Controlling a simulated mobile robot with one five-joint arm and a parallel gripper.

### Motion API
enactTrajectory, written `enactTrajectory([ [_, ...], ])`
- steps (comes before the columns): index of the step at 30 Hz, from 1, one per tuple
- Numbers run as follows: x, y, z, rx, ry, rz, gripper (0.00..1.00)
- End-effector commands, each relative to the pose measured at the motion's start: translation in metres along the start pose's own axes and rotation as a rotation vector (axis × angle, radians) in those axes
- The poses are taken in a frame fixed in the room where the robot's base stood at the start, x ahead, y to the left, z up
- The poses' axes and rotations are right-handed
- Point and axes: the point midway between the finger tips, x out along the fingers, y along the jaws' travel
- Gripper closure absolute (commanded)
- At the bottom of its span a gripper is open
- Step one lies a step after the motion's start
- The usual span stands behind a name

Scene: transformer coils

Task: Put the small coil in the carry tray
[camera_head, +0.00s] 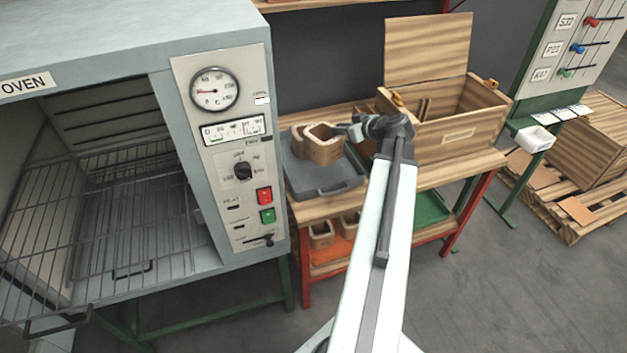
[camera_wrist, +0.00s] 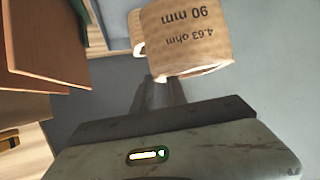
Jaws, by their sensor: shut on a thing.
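A small brown coil (camera_head: 324,151), a hollow square block, is in my gripper (camera_head: 343,130), which is shut on its wall. In the wrist view the coil (camera_wrist: 188,38) is marked "90 mm" and "4.63 ohm", beyond my fingertips (camera_wrist: 160,82). The grey carry tray (camera_head: 330,187), with a dark handle at its front, lies on the bench under the coil. I cannot tell whether the held coil touches the tray. Another coil (camera_head: 299,142) is just behind and left of it; it partly shows in the wrist view (camera_wrist: 134,24).
A wooden box (camera_head: 460,139) with a raised lid stands right of the tray. The open oven (camera_head: 225,130) is close on the left. Coils (camera_head: 321,235) sit on the lower shelf in an orange tray (camera_head: 332,252), with a green tray (camera_head: 431,209) beside it. The front of the carry tray is bare.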

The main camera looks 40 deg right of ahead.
Motion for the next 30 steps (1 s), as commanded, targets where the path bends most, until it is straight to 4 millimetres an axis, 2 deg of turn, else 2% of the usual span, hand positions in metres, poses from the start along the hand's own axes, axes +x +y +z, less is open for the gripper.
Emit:
enactTrajectory([
  [1, 0.004, -0.001, 0.006, 0.002, 0.002, 0.001, 1.0],
  [6, 0.005, -0.001, 0.007, 0.002, 0.002, 0.001, 1.0],
  [15, 0.032, -0.001, 0.057, 0.002, 0.002, 0.0, 1.0],
  [22, 0.034, -0.001, 0.06, 0.002, 0.002, 0.0, 1.0],
  [30, 0.053, -0.001, 0.093, 0.001, 0.002, -0.001, 1.0],
])
